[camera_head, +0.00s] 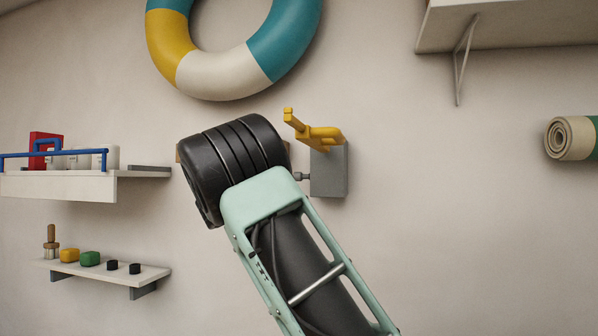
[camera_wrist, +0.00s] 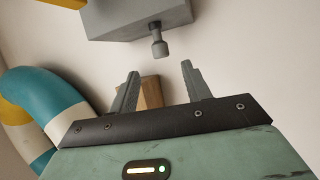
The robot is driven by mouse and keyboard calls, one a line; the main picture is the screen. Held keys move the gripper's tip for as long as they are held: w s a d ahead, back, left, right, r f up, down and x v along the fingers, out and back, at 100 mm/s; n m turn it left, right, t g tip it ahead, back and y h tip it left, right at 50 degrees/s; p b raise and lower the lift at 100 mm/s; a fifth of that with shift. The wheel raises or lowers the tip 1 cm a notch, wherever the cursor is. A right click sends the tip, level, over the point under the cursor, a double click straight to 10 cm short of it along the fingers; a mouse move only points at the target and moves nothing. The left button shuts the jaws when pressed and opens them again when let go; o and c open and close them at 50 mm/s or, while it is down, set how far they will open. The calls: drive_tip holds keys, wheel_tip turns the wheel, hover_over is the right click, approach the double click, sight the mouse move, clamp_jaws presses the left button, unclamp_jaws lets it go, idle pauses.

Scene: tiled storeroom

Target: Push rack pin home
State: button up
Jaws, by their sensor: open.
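The rack pin (camera_head: 300,176) is a short grey pin with a knob, sticking out of the left side of a grey block (camera_head: 332,170) on the wall. In the wrist view the pin (camera_wrist: 158,38) points out of the block (camera_wrist: 135,16) toward my gripper (camera_wrist: 160,70). My gripper is open and empty, its two fingers apart just short of the pin's knob, with a visible gap. A yellow hook-shaped piece (camera_head: 318,135) sits on top of the block. In the head view my arm hides the fingers.
A wooden block (camera_wrist: 151,94) shows behind my fingers. A striped ring (camera_head: 222,76) hangs above. At left are an upper shelf (camera_head: 60,187) with a blue rail and a lower shelf (camera_head: 115,275) with small items. A bracketed shelf (camera_head: 500,35) and rolled mat (camera_head: 570,139) are at right.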

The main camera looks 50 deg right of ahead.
sight(297, 176)
drive_tip(key=p+x, duration=0.4)
drive_tip(key=x, duration=0.5)
drive_tip(key=shift+d+r+p, duration=0.2)
drive_tip(key=shift+d+p, duration=0.15)
drive_tip(key=shift+d, duration=0.6)
drive_tip(key=shift+f, duration=0.1)
clamp_jaws()
